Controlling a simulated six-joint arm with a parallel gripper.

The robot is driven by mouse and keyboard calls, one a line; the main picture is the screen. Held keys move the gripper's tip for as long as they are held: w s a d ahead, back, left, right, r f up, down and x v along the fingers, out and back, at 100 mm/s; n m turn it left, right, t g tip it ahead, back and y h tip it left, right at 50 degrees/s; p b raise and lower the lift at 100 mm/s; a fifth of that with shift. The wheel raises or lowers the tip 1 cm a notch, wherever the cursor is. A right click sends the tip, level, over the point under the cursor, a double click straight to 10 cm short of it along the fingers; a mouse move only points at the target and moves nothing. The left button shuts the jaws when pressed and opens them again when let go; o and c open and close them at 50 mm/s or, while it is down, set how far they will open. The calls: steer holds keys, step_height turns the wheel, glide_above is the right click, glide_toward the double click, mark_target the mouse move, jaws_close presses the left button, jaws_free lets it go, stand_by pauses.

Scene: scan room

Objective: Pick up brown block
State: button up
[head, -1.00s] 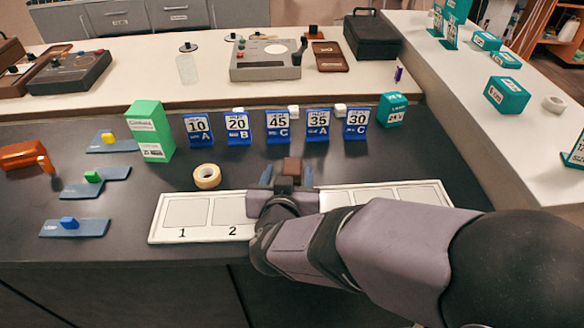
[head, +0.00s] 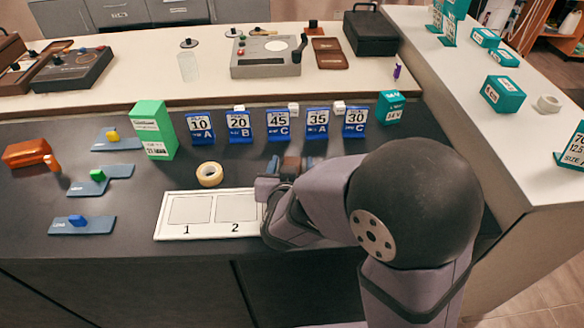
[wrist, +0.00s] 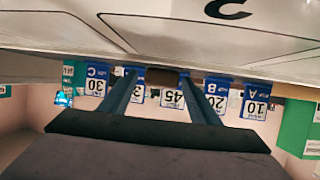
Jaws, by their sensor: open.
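The brown block (head: 291,164) is small and stands on the dark counter behind the white numbered board, partly hidden by my gripper in the head view. In the wrist view, which is upside down, the block (wrist: 163,77) shows between the tips of the two blue-grey fingers. My gripper (head: 288,168) is open, low over the counter, with a finger on either side of the block. It also shows in the wrist view (wrist: 162,82). I cannot tell whether a finger touches the block.
The white board (head: 160,235) with numbered squares lies under my arm. A tape roll (head: 210,174) is left of the gripper. Several blue number cards (head: 278,124) stand behind, with a green box (head: 153,130) at their left. Small coloured blocks on blue-grey plates (head: 82,225) lie farther left.

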mark_target(292, 164)
steer(key=shift+w, duration=0.15)
steer(key=c, duration=1)
steer(key=shift+c, duration=0.2)
step_height(292, 164, up, 10)
steer(key=p, duration=0.4)
